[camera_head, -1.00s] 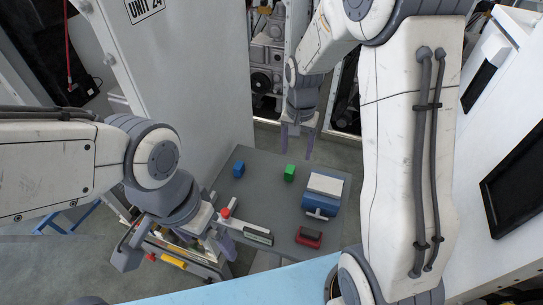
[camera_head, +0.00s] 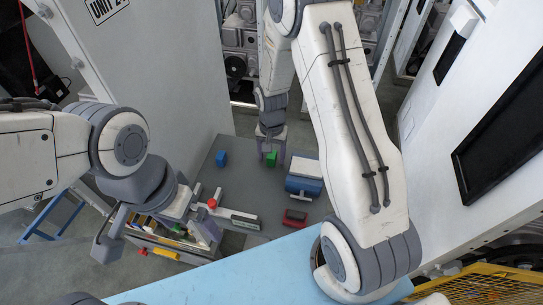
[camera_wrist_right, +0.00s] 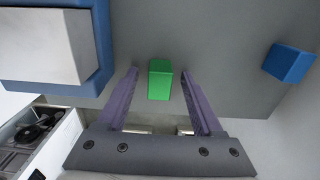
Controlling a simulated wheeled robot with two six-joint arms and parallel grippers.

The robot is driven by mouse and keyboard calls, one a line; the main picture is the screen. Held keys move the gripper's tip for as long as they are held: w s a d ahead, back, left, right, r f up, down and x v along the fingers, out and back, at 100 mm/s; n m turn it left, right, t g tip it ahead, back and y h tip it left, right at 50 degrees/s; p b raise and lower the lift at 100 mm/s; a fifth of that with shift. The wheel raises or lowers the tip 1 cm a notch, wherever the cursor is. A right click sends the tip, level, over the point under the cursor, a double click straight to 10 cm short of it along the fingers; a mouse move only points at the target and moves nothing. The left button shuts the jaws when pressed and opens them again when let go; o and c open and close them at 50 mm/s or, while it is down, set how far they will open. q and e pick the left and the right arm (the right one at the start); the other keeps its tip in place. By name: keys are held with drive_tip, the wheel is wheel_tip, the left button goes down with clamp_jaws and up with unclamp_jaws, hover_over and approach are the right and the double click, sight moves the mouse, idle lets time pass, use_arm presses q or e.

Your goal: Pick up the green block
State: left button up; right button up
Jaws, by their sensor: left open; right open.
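The green block (camera_head: 271,158) stands on the grey table (camera_head: 222,182). My right gripper (camera_head: 268,150) is open at the block, its fingers pointing down. In the right wrist view the green block (camera_wrist_right: 160,79) lies between the two spread purple-grey fingers, near their tips, with a gap on each side. Whether the fingertips reach down beside the block or are still above it, I cannot tell.
A blue block (camera_head: 221,158) stands left of the green one. A blue and white box (camera_head: 304,178) is close on the right, and a red object (camera_head: 295,217) lies nearer. A red-knobbed part (camera_head: 212,203) sits at the table's left.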

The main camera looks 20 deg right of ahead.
clamp_jaws()
